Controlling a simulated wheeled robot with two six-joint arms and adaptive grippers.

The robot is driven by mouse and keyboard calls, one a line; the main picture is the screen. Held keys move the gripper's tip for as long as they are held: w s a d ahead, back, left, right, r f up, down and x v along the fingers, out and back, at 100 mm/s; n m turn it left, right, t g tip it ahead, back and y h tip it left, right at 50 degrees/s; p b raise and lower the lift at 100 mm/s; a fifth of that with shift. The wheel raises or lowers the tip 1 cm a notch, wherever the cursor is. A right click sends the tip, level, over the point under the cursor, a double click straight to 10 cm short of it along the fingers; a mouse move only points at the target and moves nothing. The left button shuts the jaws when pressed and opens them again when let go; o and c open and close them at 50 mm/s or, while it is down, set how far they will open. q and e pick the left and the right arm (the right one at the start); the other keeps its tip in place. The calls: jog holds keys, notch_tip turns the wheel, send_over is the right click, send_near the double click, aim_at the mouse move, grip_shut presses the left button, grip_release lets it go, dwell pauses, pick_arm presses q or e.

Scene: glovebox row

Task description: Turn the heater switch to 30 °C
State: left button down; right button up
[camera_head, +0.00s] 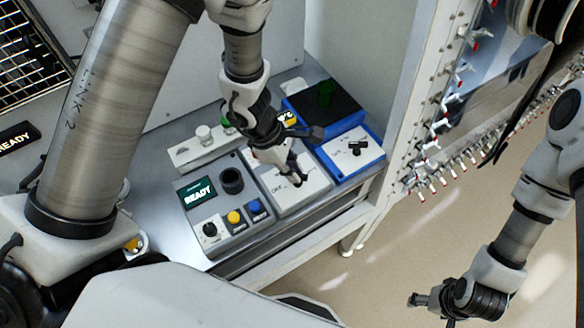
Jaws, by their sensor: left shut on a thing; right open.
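My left gripper (294,174) reaches down from above onto a white-topped grey box (312,183) in the middle of the bench. It is shut on a small dark switch on that box; the fingers hide most of it, and its setting cannot be read. To the right, a blue-framed unit (378,154) has a black top plate and a white front panel with a black knob (355,148), clear of the gripper. Which unit is the heater cannot be told from the labels. My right gripper (420,300) is open and empty, low over the floor at the lower right.
A rack with red-handled valves (432,140) stands at the right. Floor below the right gripper is clear.

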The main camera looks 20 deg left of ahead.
pick_arm(q)
jog(key=m+g, duration=0.1)
jog(key=m, duration=0.3)
jog(key=shift+w+f+g+p, duration=0.1)
jog(key=shift+w+g+p, duration=0.05)
jog(key=shift+g+p, duration=0.25)
jog(key=c, duration=1.2)
grip_release()
jog(key=shift+d, duration=0.1)
jog(key=v, duration=1.2)
jog(key=shift+d, duration=0.1)
